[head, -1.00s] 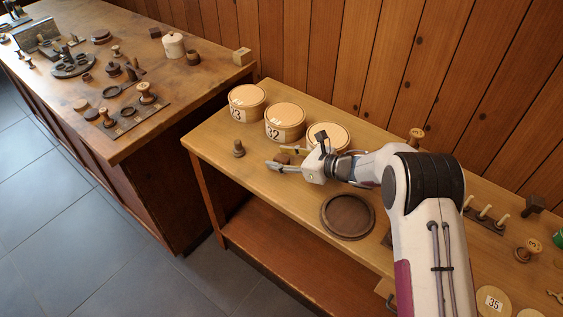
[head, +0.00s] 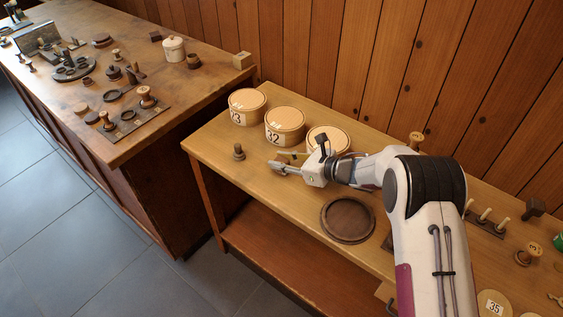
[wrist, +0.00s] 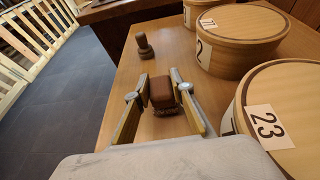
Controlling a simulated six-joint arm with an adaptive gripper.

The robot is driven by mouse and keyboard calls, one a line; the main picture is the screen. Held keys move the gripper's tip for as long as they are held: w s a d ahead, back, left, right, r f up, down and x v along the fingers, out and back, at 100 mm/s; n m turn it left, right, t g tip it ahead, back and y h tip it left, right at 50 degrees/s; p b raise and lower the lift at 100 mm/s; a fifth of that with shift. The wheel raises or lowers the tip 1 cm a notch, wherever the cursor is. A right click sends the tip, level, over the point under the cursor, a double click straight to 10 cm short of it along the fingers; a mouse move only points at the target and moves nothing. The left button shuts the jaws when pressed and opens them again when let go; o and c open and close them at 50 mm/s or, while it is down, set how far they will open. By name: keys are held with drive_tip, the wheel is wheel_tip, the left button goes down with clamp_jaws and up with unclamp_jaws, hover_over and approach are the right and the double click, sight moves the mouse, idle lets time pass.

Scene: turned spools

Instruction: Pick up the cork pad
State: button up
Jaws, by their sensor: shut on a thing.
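The cork pad (wrist: 163,94) is a small brown block with a rough, cork-like underside, seen between the fingers in the wrist view. My gripper (wrist: 159,84) is shut on it, with one finger along each side. In the head view my gripper (head: 278,160) is low over the bench, in front of the round boxes, and its fingers largely hide the pad. I cannot tell whether the pad touches the bench top.
Three round lidded boxes (head: 285,125) stand behind my gripper; one is close on its right in the wrist view (wrist: 285,100). A small dark knob (head: 239,151) stands beyond the fingertips. A dark round tray (head: 347,218) lies nearer. Bare bench (head: 265,187) lies in front.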

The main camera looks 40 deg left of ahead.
sight(282, 160)
drive_tip(key=shift+r, duration=4.75)
